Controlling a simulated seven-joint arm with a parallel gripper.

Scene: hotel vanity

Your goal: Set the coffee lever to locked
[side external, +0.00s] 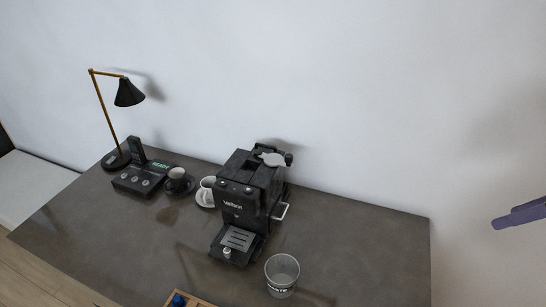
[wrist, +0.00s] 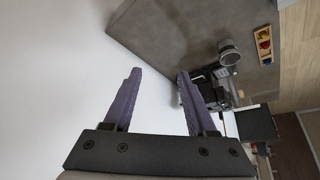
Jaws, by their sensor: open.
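A black coffee machine (side external: 236,205) stands on the grey-brown counter in the side external view, with a drip tray at its front. A light metal lever (side external: 281,212) sticks out from its right side, and a flat grey piece (side external: 272,159) sits on its top. Which of these is the coffee lever I cannot tell for certain. In the wrist view the machine (wrist: 222,88) is small and partly behind a finger. My gripper (wrist: 158,77) is open and empty, with purple fingers wide apart. One finger shows at the right edge of the side external view, well away from the machine.
A clear cup (side external: 282,274) stands in front of the machine. Two small cups, a dark one (side external: 176,180) and a white one (side external: 207,190), a phone (side external: 137,150) and a lamp (side external: 128,92) are to its left. A wooden tray (side external: 184,300) lies at the front. The counter's right part is clear.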

